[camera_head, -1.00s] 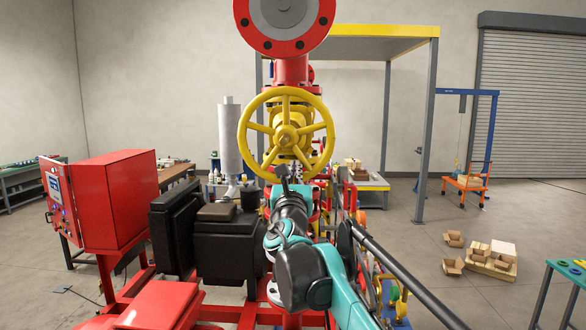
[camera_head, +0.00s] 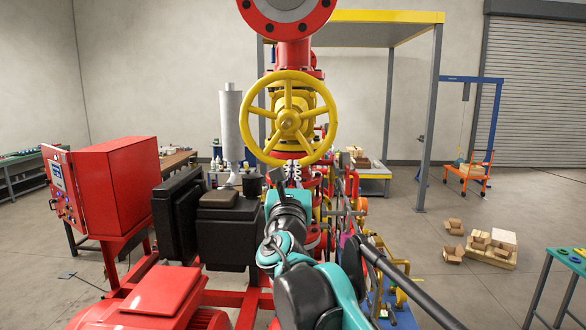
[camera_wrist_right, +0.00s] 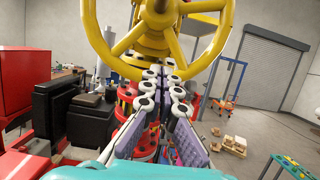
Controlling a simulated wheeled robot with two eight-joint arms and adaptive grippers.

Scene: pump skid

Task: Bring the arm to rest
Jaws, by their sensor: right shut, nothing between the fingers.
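The arm at rest is the task; no separate object is named. My right arm, teal and black, rises from the bottom of the head view. My right gripper (camera_head: 293,170) is just below the yellow handwheel (camera_head: 290,118), partly hidden by its own wrist. In the right wrist view its two linked fingers (camera_wrist_right: 165,72) run close together, shut and empty. The handwheel (camera_wrist_right: 160,35) shows beyond and above the fingertips; I cannot tell the exact gap. My left gripper is not in view.
A red control cabinet (camera_head: 118,185) and a dark engine block (camera_head: 228,235) stand to the left. Red pipework and a flange (camera_head: 286,12) surround the handwheel. Boxes on a pallet (camera_head: 488,250) and a teal-edged table (camera_head: 570,262) are at right.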

